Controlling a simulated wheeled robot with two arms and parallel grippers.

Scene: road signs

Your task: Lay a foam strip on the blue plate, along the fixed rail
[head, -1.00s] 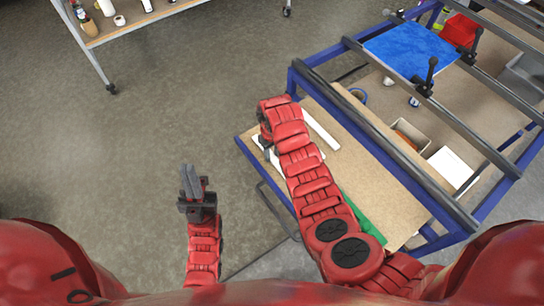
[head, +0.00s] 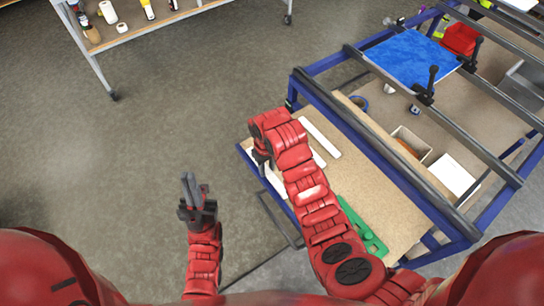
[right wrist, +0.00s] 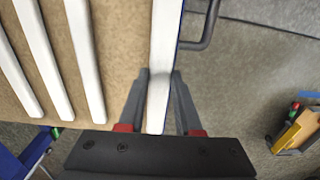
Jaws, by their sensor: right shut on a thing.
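The blue plate (head: 408,60) lies on the frame at the upper right, with black clamps at its right side. I cannot clearly make out the fixed rail. White foam strips (head: 320,137) lie on the brown lower shelf (head: 375,205); several parallel ones show in the right wrist view (right wrist: 82,55). My right gripper (right wrist: 160,88) is shut on the foam strip (right wrist: 163,50) nearest the shelf edge. In the head view, my right arm partly hides that gripper and the strips. My left gripper (head: 190,185) is over bare floor, apart from everything; its finger gap is unclear.
The blue frame (head: 340,110) has dark bars above the shelf. Black clamps (head: 427,88) stand up beside the plate. A green part (head: 362,230), an open box (head: 411,143) and a white block (head: 452,175) are near the shelf.

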